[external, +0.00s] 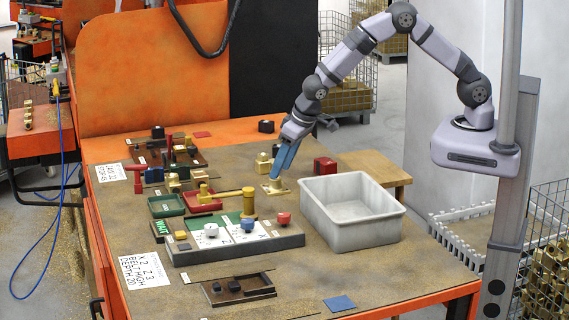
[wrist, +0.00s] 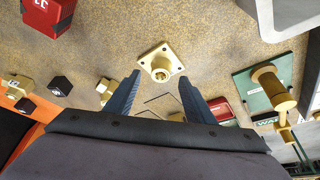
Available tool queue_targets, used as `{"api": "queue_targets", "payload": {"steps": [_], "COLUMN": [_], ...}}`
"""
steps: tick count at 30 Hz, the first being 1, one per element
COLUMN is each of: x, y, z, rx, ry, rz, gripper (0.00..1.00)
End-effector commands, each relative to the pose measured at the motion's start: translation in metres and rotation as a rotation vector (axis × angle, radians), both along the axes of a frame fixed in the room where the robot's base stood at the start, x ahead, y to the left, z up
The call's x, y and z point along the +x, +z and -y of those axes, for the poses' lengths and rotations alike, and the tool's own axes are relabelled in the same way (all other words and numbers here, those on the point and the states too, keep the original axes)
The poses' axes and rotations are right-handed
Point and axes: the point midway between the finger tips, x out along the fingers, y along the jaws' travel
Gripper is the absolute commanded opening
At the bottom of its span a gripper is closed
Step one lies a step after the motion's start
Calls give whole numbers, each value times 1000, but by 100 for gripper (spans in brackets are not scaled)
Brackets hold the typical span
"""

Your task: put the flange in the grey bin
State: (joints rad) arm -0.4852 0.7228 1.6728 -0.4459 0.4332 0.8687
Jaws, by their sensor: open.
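The flange (external: 275,188), a brass square plate with a raised round hub, sits on the table left of the grey bin. It also shows in the wrist view (wrist: 160,64), just beyond and between my fingertips. My gripper (external: 280,174) is open, with its blue fingers pointing down over the flange. In the wrist view the two fingers (wrist: 160,82) are apart with nothing between them. The grey bin (external: 350,232) stands right of the flange and looks empty. Part of it shows in the wrist view (wrist: 280,22) at the upper right.
A red block (external: 325,166) stands behind the bin. A grey panel with coloured knobs (external: 235,245) lies in front. Small brass and black blocks are close by.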

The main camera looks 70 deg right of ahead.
Motion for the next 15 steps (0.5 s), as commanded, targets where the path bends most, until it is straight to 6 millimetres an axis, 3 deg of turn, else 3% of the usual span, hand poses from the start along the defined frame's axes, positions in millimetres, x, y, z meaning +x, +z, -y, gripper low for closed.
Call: {"api": "queue_targets", "payload": {"steps": [9,15], "x": [12,15], "y": [-28,-37], "z": [-1,-1], "rx": [-1,-1], "ry": [0,-1], "rz": [-2,-1], "gripper": [49,49]}}
